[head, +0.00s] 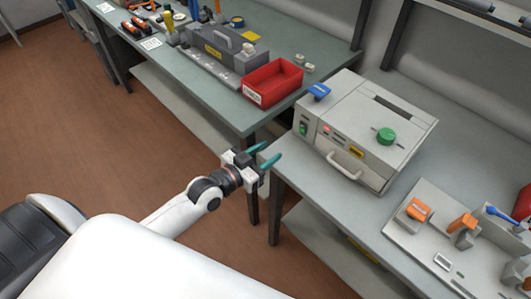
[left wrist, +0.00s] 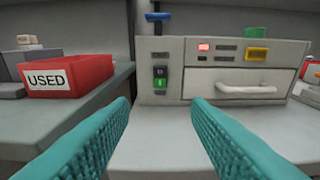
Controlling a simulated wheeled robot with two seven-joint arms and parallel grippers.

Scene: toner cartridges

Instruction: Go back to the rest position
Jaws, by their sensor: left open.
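My left gripper (head: 265,156) reaches out from the left with its teal fingers pointing toward the gap between two benches. It is open, and nothing shows between the fingers in the left wrist view (left wrist: 160,125). The fingers are near the front left corner of the right bench (head: 290,180), apart from the machine. The grey-white machine (head: 350,130) with a drawer handle stands on that bench; it also fills the right of the left wrist view (left wrist: 222,52). My right gripper is in neither view.
A red bin (head: 272,82), labelled USED in the left wrist view (left wrist: 90,78), stands on the left bench (head: 165,62). A grey fixture (head: 225,50) is behind it. A fixture plate (head: 440,245) with orange clamps lies at right. The brown floor (head: 100,130) at left is clear.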

